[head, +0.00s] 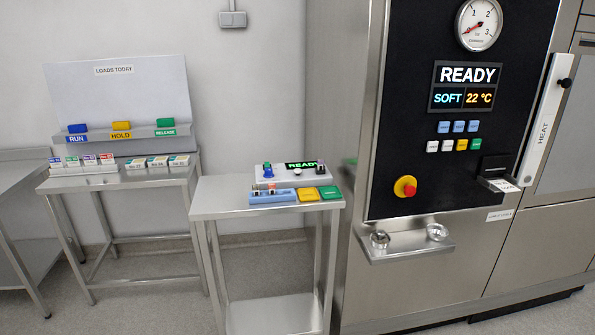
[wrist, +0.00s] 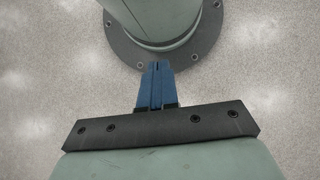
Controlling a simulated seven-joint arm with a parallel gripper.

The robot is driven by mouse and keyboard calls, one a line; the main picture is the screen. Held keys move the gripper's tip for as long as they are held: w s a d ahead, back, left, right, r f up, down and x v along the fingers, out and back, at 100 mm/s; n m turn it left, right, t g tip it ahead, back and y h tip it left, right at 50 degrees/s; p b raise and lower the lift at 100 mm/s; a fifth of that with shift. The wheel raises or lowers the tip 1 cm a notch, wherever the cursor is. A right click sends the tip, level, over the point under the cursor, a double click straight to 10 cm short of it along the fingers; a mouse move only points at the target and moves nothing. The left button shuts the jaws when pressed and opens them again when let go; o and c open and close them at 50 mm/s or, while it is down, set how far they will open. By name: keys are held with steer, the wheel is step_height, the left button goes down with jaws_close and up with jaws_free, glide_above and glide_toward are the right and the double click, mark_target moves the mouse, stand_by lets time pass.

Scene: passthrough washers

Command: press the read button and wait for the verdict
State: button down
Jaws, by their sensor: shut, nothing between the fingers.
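A small light-grey reader unit (head: 285,175) stands on the middle steel table. Its display (head: 301,165) shows READY in green. A round pale button (head: 297,172) sits on its top below the display; I cannot read a label on it. A blue piece (head: 268,171) stands at the unit's left, and a dark upright piece (head: 320,166) at its right end. My gripper (wrist: 157,66) shows only in the wrist view, with its blue fingers shut together and empty. It points at the speckled floor and my own round base flange, away from the reader.
In front of the reader lie a blue rack (head: 272,196), a yellow tray (head: 308,195) and a green tray (head: 330,192). A left table holds cards and a RUN/HOLD/RELEASE board (head: 120,134). The washer panel (head: 450,110) at right shows READY, SOFT, 22 °C; a steel shelf (head: 408,246) juts out below.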

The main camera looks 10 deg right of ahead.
steer(key=shift+w, duration=0.1)
steer(key=w+a+r+m+t, duration=0.15)
steer(key=w+r, duration=0.45)
steer(key=w, duration=0.8)
steer(key=w+a+r+t+y, duration=0.15)
steer(key=w+r, duration=0.45)
steer(key=w, duration=0.8)
steer(key=w+a+r+m+t+h, duration=0.1)
steer(key=w+r+t, duration=0.35)
steer(key=w, duration=0.95)
steer(key=w+r+m+t, duration=0.1)
steer(key=w+r, duration=0.8)
steer(key=r, duration=0.6)
steer(key=w+a+r+m+t+y, duration=0.1)
steer(key=w+r+t, duration=0.1)
steer(key=w+r, duration=0.8)
steer(key=w+a+r+m+t, duration=0.1)
steer(key=w+r, duration=0.9)
steer(key=r, duration=1.2)
steer(key=shift+r+t, duration=0.15)
steer(key=shift+t, duration=0.2)
steer(key=w+d+r+m+t, duration=0.2)
steer(key=w+d+r, duration=0.5)
steer(key=w, duration=0.4)
steer(key=shift+d+r+t, duration=0.3)
steer(key=shift+d+t, duration=0.2)
steer(key=shift+t, duration=0.4)
